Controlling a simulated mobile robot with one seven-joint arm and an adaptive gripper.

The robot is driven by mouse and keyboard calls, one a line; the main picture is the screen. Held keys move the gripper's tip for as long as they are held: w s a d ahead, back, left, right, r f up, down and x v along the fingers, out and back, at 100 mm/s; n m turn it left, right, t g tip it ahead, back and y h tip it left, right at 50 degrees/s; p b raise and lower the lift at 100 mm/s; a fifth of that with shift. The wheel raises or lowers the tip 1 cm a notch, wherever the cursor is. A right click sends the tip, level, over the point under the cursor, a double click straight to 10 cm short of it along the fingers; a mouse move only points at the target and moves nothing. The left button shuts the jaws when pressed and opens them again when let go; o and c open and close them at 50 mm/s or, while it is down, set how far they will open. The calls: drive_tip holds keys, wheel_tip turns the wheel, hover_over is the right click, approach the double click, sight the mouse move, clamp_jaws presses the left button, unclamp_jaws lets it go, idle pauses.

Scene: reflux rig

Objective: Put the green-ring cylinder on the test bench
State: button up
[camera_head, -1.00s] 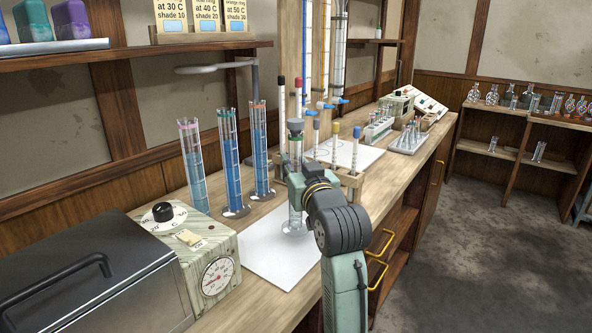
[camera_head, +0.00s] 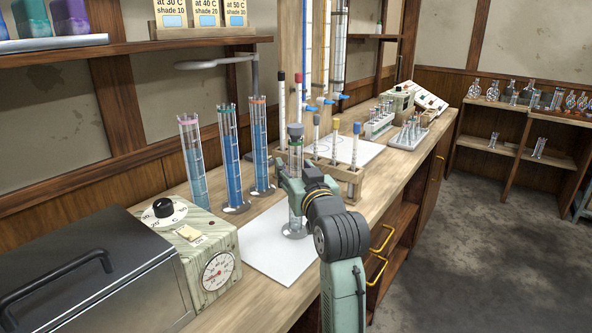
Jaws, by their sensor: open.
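The green-ring cylinder (camera_head: 294,213) is a clear upright tube with a green ring near its top and a round glass foot. A grey-topped piece shows at its mouth. It stands upright, its foot over the white mat (camera_head: 268,262) on the wooden bench (camera_head: 228,310). My gripper (camera_head: 293,186) is open around the cylinder's upper half, reaching in from the front right. The gripper hides part of the tube, and contact between jaws and glass cannot be made out.
Several cylinders with blue liquid (camera_head: 229,160) stand behind left. A wooden rack (camera_head: 346,172) of capped tubes is close behind my gripper. A control box with dial (camera_head: 213,255) and a dark metal box (camera_head: 90,285) fill the front left. The mat's front is clear.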

drive_tip(key=shift+r, duration=0.1)
drive_tip(key=shift+r, duration=0.2)
drive_tip(key=b+v, duration=0.2)
drive_tip(key=v, duration=1)
drive_tip(key=shift+b, duration=0.4)
drive_tip(key=shift+a, duration=0.1)
